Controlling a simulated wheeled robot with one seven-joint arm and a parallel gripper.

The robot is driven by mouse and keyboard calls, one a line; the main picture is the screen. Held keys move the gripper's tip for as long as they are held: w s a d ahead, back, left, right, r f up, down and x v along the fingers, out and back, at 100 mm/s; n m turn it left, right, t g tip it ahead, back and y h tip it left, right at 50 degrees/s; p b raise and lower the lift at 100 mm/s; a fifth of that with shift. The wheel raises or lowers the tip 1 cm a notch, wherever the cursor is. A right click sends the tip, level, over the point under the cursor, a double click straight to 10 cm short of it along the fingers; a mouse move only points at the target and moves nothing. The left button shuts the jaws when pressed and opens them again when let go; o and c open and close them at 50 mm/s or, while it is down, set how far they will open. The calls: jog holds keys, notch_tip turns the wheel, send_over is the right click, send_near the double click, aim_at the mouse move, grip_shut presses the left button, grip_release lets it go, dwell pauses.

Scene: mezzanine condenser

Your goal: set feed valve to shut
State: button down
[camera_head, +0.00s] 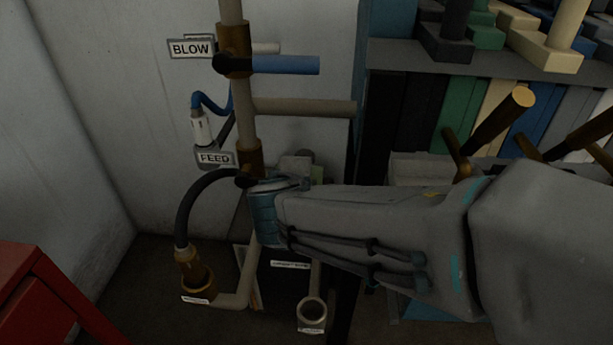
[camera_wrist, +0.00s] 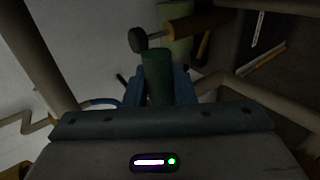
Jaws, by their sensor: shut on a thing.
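The feed valve (camera_head: 249,160) is a brass body on the upright beige pipe, just right of the FEED label (camera_head: 215,158), with a dark hub at its lower front. My gripper (camera_head: 285,184) reaches in from the right, close against the valve's lower right side, and hides most of its lever in the head view. In the wrist view, a dark green handle (camera_wrist: 158,68), apparently the feed lever, sits between the blue fingers of my gripper (camera_wrist: 158,88), shut on it. The brass valve body (camera_wrist: 195,24) and dark hub (camera_wrist: 138,40) show just beyond. The lever's exact angle is hard to tell.
Above is the BLOW valve (camera_head: 234,48) with a blue lever (camera_head: 285,65) pointing right. A beige side pipe (camera_head: 305,107) juts right between the valves. A black hose (camera_head: 187,212) curves down at left. A red cabinet (camera_head: 40,290) stands lower left; brown-handled levers (camera_head: 500,120) are at right.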

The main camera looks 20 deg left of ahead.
jog(key=c, duration=1.3)
grip_release()
jog(key=shift+s, duration=0.1)
jog(key=shift+o, duration=0.2)
jog(key=shift+s+r, duration=0.3)
jog(key=p+v, duration=0.3)
jog(key=v, duration=1)
jog(key=shift+d+f+p, duration=0.15)
jog(key=shift+f+p, duration=0.05)
jog(key=shift+p, duration=0.2)
